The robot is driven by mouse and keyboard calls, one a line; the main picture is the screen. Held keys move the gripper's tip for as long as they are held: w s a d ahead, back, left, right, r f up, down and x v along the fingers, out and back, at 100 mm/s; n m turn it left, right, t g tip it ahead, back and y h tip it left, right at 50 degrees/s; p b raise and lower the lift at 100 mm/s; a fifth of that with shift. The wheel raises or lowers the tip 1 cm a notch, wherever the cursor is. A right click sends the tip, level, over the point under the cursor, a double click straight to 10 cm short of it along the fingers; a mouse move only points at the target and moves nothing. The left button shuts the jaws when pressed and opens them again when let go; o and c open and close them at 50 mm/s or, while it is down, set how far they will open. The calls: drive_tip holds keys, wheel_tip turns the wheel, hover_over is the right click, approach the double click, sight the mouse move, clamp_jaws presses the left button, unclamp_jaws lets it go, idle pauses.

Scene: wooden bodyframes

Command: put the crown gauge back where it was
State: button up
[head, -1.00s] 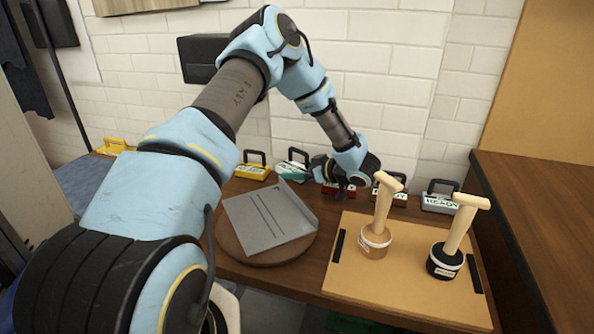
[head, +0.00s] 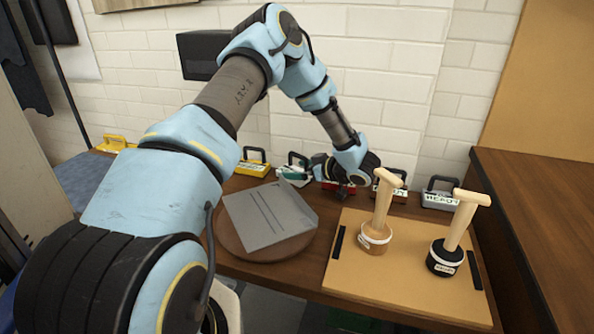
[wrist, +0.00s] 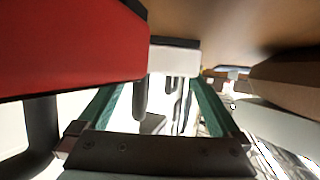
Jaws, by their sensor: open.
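I cannot tell for sure which thing is the crown gauge. A grey angled plate with dark lines (head: 268,217) lies on a round brown board (head: 232,242). Two pieces with pale wooden T-handles stand on a tan board: a brown-based one (head: 375,238) and a black-based one (head: 445,259). My gripper (head: 343,190) is low at the back of the bench, by a red case (head: 328,187) that it partly hides. In the wrist view the green-sided fingers of my gripper (wrist: 165,115) are apart, with the red case (wrist: 70,45) close at upper left. No held object is clear.
A row of handled cases lines the wall: yellow (head: 252,168), green (head: 294,175), brown (head: 392,193) and grey (head: 440,200). The tan board (head: 400,285) fills the front right. A higher dark wooden surface (head: 535,200) bounds the right side.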

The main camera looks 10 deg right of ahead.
drive_tip(key=b+v, duration=0.1)
drive_tip(key=v, duration=0.3)
drive_tip(key=b+v, duration=0.1)
drive_tip(key=v, duration=0.3)
drive_tip(key=b+v, duration=0.1)
drive_tip(key=v, duration=0.3)
drive_tip(key=shift+r, duration=0.35)
